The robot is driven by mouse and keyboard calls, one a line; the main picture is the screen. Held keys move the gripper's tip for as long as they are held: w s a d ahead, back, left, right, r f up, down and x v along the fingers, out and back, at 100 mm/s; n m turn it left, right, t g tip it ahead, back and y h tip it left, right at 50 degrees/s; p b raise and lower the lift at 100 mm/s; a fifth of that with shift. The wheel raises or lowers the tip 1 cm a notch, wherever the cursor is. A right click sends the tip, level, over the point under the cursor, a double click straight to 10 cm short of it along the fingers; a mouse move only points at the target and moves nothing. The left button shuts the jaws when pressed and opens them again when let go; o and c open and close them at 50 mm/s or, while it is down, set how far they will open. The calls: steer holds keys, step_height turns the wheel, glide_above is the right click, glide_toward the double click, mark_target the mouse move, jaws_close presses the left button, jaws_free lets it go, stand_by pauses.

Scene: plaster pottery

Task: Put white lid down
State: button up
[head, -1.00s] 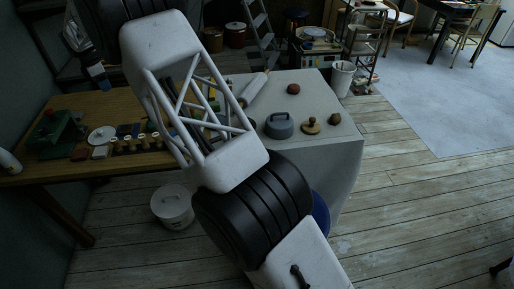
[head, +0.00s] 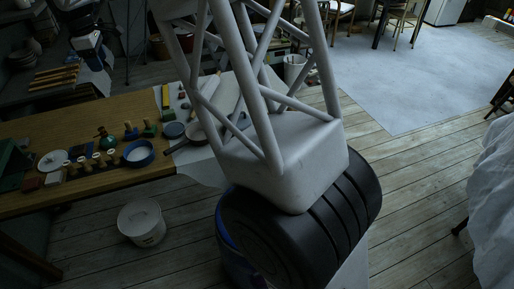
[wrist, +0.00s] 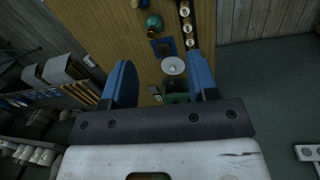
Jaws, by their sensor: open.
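A round white disc, which looks like the white lid (head: 52,160), lies on the wooden table at the left in the head view. In the wrist view the white lid (wrist: 173,66) shows below and beyond my gripper, with a small mark at its middle. My gripper (wrist: 160,60) is open, with its two blue fingers wide apart and nothing between them. The lid appears in the gap between the fingers but stands clear of them. The fingers are not clearly seen in the head view.
The wooden table (head: 115,108) carries a row of small stamps (head: 92,163), a blue dish (head: 139,153) and a dark pan (head: 190,136). A green object (wrist: 177,88) is close by the lid. A white bucket (head: 141,222) stands on the floor.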

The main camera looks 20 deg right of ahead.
steer(key=s+d+r+m, duration=0.3)
steer(key=s+d+m, duration=0.1)
steer(key=s+d, duration=0.8)
steer(key=s+d+r+m, duration=0.4)
steer(key=s+d, duration=0.7)
steer(key=d, duration=0.1)
steer(key=s+d+f+m, duration=0.3)
steer(key=s+d, duration=0.1)
steer(key=s, duration=0.5)
steer(key=s+d+f+m, duration=0.3)
steer(key=s+d, duration=0.1)
steer(key=s, duration=0.6)
steer(key=s+d+f+m+t, duration=0.1)
steer(key=s+d+f+m, duration=0.1)
steer(key=s, duration=0.8)
steer(key=shift+d+f+m, duration=0.4)
steer(key=shift+d+f, duration=0.45)
steer(key=shift+d, duration=0.3)
